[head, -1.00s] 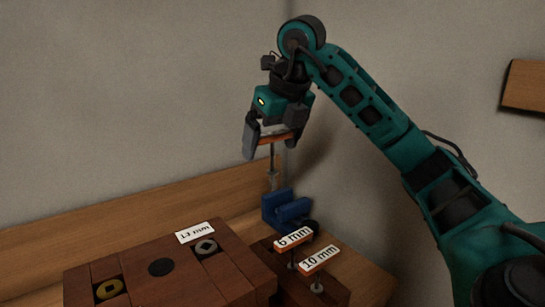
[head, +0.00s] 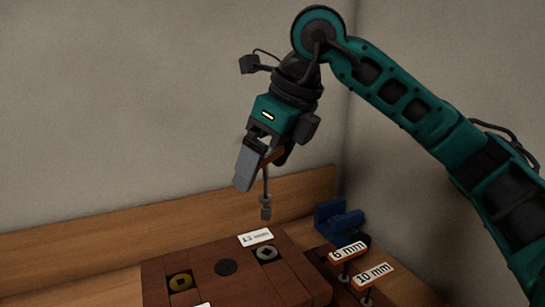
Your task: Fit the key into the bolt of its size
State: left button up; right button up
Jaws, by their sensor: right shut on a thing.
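My right gripper (head: 265,165) is shut on the orange handle of a key (head: 265,189). The key hangs nearly upright, its grey socket end down and apart from the block below. A white label (head: 255,237) behind the grey bolt seems to read 13 mm. The key's socket is above and behind the grey bolt in the picture. The held key's size label does not show. My left gripper is not in view.
Two keys labelled 6 mm (head: 347,252) and 10 mm (head: 372,276) stand in a low wooden rack at the right. A blue holder (head: 338,223) stands behind them. A wooden board runs along the wall behind.

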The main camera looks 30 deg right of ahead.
aim_at(266, 197)
jog(key=shift+f, duration=0.1)
notch_tip(266, 197, down, 5)
jog(key=b, duration=0.4)
jog(key=shift+f, duration=0.1)
jog(key=shift+f+b, duration=0.15)
jog(key=shift+b, duration=0.2)
dwell(1.2)
jog(key=shift+f, duration=0.2)
jog(key=shift+f+b, duration=0.35)
jog(key=shift+b, duration=0.1)
jog(key=shift+f+b, duration=0.95)
jog(key=shift+f, duration=0.2)
